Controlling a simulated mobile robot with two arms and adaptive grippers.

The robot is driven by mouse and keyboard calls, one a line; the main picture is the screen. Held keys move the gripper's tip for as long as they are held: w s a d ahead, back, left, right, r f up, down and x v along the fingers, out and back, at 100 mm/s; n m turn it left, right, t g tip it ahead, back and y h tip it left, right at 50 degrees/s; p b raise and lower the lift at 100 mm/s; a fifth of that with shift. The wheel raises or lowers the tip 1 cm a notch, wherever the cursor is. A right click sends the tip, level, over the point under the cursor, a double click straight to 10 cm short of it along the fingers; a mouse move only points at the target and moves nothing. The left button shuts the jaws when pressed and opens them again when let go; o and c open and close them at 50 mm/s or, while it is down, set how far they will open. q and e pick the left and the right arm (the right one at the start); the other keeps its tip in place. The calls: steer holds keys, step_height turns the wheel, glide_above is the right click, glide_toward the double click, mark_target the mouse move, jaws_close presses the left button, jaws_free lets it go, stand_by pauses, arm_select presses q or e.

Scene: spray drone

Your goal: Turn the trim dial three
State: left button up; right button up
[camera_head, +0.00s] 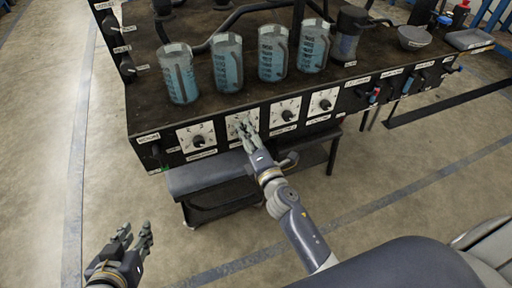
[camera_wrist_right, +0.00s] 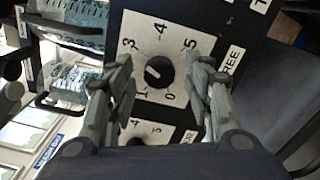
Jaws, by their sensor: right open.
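The trim dial three (camera_wrist_right: 160,72), a round black knob on a white numbered plate, shows in the right wrist view beside a label ending in "REE". Its light mark lies on the knob's left side; the exact setting is unclear. My right gripper (camera_wrist_right: 165,85) is open, with its fingers on either side of the plate and apart from the knob. In the head view my right gripper (camera_head: 244,130) is in front of the second plate from the left (camera_head: 236,119) and hides its knob. My left gripper (camera_head: 137,236) is open and empty at the lower left, away from the bench.
Other dials flank it: one on the left (camera_head: 198,140), two on the right (camera_head: 286,114) (camera_head: 324,103). Several beakers of blue liquid (camera_head: 178,75) stand above on the bench top (camera_head: 215,110). A dark stool-like seat (camera_head: 205,176) stands below the panel.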

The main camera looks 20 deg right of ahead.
steer(key=s, duration=1.1)
steer(key=shift+d, duration=0.2)
